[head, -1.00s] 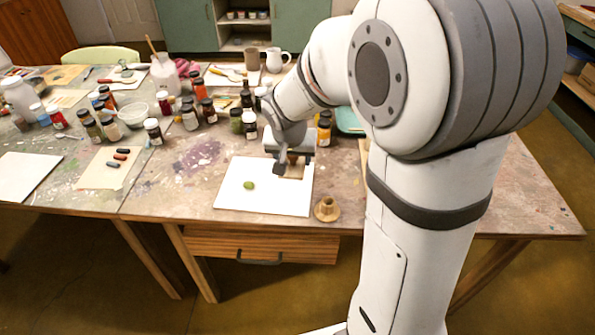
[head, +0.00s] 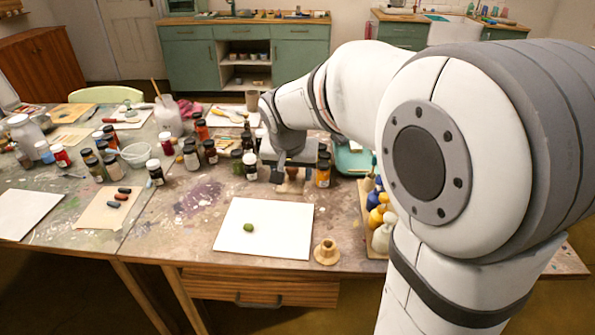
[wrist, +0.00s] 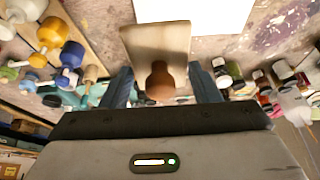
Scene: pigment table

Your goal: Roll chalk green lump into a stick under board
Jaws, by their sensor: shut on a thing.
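The green chalk lump (head: 249,228) lies on a white sheet (head: 285,240) near the table's front edge. It is rounded and small. My gripper (head: 290,177) is behind the sheet's far edge, apart from the lump. In the wrist view my gripper (wrist: 160,88) is shut on the brown knob handle of a flat wooden board (wrist: 150,38). The board's plate reaches out beyond the fingers, and a corner of the white sheet (wrist: 190,10) shows past it. In the head view the board is mostly hidden by my gripper.
A tan flanged piece (head: 327,253) stands right of the sheet. A rack of blue, yellow and white bottles (head: 381,215) stands farther right. Several jars (head: 210,152) crowd behind and left of my gripper.

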